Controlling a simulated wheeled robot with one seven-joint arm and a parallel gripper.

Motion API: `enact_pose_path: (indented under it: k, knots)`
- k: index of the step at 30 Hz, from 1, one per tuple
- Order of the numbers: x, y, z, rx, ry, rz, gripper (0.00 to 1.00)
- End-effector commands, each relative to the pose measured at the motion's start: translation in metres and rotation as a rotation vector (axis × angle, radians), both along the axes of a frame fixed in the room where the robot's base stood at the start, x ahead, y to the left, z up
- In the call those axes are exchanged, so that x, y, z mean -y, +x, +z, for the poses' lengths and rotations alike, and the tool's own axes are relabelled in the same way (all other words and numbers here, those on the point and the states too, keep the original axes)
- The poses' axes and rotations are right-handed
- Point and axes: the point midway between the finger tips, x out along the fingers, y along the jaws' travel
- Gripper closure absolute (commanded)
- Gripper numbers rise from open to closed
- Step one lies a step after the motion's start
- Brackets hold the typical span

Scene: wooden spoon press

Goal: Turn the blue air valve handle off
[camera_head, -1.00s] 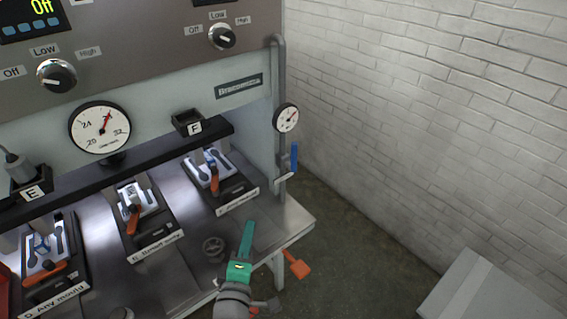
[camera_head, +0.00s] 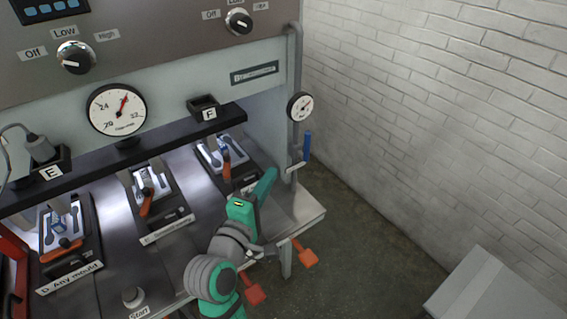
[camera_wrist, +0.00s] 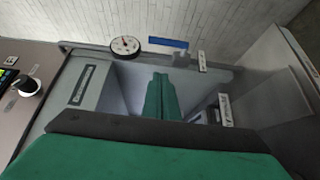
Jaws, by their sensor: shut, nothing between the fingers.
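The blue air valve handle (camera_head: 307,146) is on the grey vertical pipe at the right side of the press, below a small round gauge (camera_head: 301,106). It stands upright along the pipe in the head view. In the wrist view the blue handle (camera_wrist: 168,43) lies beside the gauge (camera_wrist: 126,45), beyond my fingertips. My green gripper (camera_head: 272,174) is shut and empty, a little left of and below the handle and apart from it. The closed fingers also show in the wrist view (camera_wrist: 161,82), pointing toward the pipe.
The press table (camera_head: 310,214) holds several moulds with orange-handled clamps. The mould under the F holder (camera_head: 206,108) is close to my gripper's left. Orange paddles (camera_head: 305,253) stick out below the table edge.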

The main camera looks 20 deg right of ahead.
Motion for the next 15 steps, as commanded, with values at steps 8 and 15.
enact_pose_path:
  k: [8,15]
  knots:
    - [0.028,0.036,0.0,0.0,0.0,-0.004,1.0]
    - [0.055,0.072,0.0,0.001,0.001,-0.004,1.0]
